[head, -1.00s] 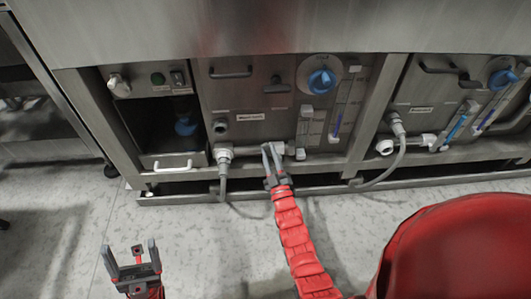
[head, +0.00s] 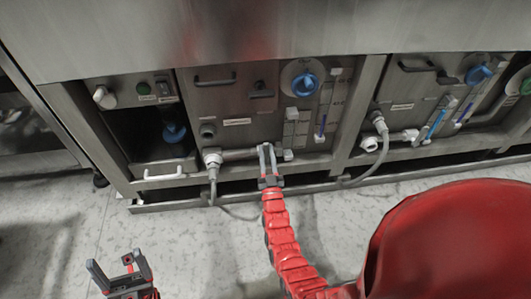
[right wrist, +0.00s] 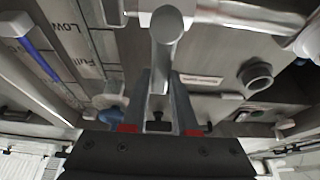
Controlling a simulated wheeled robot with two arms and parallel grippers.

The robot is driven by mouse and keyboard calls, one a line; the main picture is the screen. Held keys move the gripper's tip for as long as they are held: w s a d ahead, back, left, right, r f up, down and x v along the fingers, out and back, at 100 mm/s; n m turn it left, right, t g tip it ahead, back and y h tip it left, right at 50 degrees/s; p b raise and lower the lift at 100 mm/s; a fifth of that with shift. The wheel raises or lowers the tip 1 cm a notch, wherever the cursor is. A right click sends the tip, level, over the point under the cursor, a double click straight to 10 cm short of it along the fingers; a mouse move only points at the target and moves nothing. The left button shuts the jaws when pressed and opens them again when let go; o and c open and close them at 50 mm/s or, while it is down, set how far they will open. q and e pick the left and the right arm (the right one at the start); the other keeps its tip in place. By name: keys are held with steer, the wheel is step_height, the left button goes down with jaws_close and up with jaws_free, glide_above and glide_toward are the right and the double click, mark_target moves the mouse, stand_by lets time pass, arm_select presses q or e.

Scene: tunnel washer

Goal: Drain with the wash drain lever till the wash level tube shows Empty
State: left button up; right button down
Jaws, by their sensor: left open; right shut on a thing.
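The wash drain lever (right wrist: 166,38) is a pale grey handle on the white drain pipe (head: 238,154) low on the middle panel. My right gripper (head: 266,152) is shut on the lever, with its fingers on both sides in the right wrist view (right wrist: 164,88). In the head view the fingers mostly hide the lever. In the right wrist view, blue (right wrist: 40,60) shows beside labels reading Low and Full. My left gripper (head: 120,270) is open and empty above the floor.
A blue knob (head: 304,84) sits above the lever. A grey hose (head: 213,182) hangs from the pipe's left end. A similar panel with its own tubes and hose (head: 382,143) is on the right. An open bay (head: 160,138) is on the left. The floor in front is clear.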

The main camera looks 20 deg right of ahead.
stand_by(0.3)
steer(key=c, duration=0.7)
jaws_free()
steer(key=shift+d, duration=0.1)
steer(key=shift+s, duration=0.1)
